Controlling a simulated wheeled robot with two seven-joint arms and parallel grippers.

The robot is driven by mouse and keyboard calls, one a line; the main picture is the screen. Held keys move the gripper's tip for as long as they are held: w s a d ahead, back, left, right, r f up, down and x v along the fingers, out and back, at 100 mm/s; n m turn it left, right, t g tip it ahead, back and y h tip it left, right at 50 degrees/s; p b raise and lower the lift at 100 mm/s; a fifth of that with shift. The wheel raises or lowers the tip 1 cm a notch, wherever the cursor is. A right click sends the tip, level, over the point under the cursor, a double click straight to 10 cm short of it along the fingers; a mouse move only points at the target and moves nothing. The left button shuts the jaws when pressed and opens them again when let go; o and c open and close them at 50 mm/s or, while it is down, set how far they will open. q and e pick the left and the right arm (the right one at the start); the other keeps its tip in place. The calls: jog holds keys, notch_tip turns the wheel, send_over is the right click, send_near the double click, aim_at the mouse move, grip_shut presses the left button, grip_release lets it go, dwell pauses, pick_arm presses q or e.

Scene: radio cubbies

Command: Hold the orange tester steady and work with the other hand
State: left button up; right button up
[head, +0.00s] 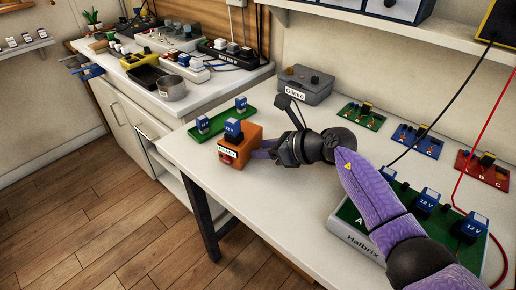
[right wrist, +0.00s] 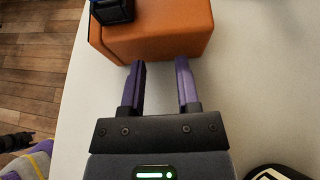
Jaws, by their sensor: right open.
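The orange tester (head: 243,158) is a box with a white label on its front, near the left edge of the white table. My right gripper (head: 259,151) reaches in from the right, close to the tester's right side. In the right wrist view, the orange tester (right wrist: 165,30) fills the top, and the two purple fingers of my right gripper (right wrist: 160,64) are apart with nothing between them. Their tips are at the tester's near face; I cannot tell whether they touch.
A green board (head: 222,119) with blue blocks lies behind the tester. A grey box (head: 306,85) stands at the wall. Small boards (head: 417,139) sit at the back right. A larger board labelled Halbrix (head: 361,243) is partly behind my right arm. Wires hang at right.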

grip_shut()
jog(key=o, duration=0.9)
grip_release()
